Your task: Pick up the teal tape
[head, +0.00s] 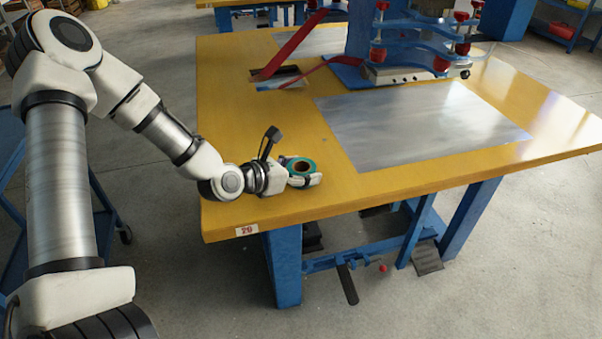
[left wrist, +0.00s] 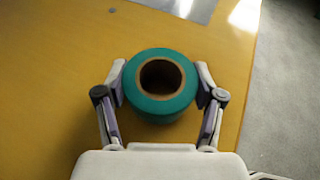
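The teal tape (head: 301,165) is a roll with a brown core, near the front left edge of the yellow table. My left gripper (head: 303,171) reaches in from the left with its fingers on either side of the roll. In the left wrist view the teal tape (left wrist: 160,112) sits between the two fingertips of the left gripper (left wrist: 160,88), and both fingers press against its sides. Whether the roll rests on the table or is slightly raised cannot be told. My right gripper is in neither view.
The yellow table (head: 240,105) has a flat metal sheet (head: 420,125) to the right of the roll. A blue machine (head: 400,40) with red knobs stands at the back. Red straps (head: 290,45) lie near a dark opening. The tabletop around the roll is clear.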

